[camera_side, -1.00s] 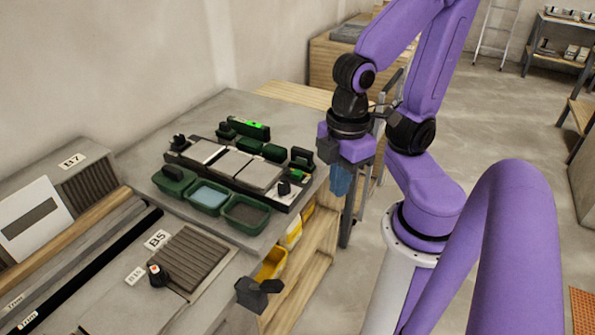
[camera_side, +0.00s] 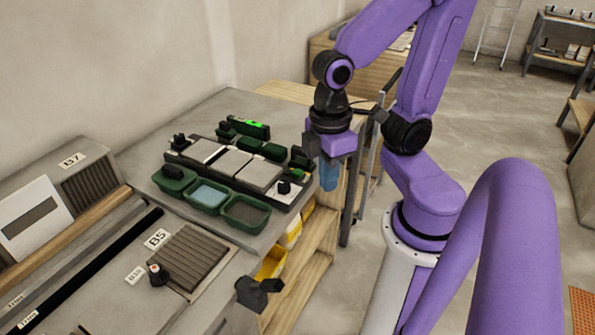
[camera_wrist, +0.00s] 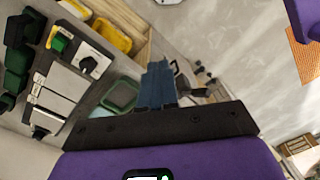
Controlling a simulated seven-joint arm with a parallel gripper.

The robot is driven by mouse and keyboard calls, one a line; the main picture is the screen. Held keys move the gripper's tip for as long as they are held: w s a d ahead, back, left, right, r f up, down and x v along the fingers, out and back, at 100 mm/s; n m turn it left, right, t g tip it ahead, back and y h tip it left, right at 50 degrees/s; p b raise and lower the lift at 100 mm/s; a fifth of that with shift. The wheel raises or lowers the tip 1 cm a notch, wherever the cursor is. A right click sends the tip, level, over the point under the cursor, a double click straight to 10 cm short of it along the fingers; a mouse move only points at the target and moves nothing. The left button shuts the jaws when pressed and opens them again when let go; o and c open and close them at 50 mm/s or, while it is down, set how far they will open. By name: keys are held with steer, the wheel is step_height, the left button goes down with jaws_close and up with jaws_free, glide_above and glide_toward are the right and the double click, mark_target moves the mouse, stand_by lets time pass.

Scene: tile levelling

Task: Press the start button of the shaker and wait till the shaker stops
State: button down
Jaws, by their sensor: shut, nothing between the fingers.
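A long dark device carrying several pale tiles, which looks like the shaker (camera_side: 213,172), lies on the grey bench. My gripper (camera_side: 328,187) has blue fingers, shut and empty, pointing down beyond the right end of the bench. It is apart from the button. In the wrist view the fingers (camera_wrist: 156,72) are at centre.
Green trays (camera_side: 246,213) stand along the device's front side. Yellow bins (camera_side: 271,263) sit on the shelf under the bench edge. A ribbed plate (camera_side: 192,260) lies at front left.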

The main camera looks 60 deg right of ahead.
steer(key=w+d+m+g, duration=0.1)
steer(key=w+m+g, duration=0.1)
steer(key=w+m, duration=0.25)
steer(key=m+t+y, duration=0.3)
steer(key=m+y, duration=0.5)
steer(key=m, duration=0.8)
glide_above(297, 173)
steer(key=w+a, duration=0.1)
steer(key=a, duration=0.1)
steer(key=f, duration=0.1)
steer(key=shift+s+d+f+m+t+y, duration=0.15)
steer(key=shift+s+d+m+t, duration=0.15)
steer(key=shift+d+m+t, duration=0.45)
steer(key=shift+s+d+r+m+t+y, duration=0.15)
steer(key=shift+s+d+m+t, duration=0.25)
steer(key=shift+d+m, duration=0.5)
steer(key=shift+w+d+f, duration=0.1)
steer(key=shift+d, duration=0.05)
steer(key=shift+f, duration=4.45)
steer(key=shift+f, duration=0.1)
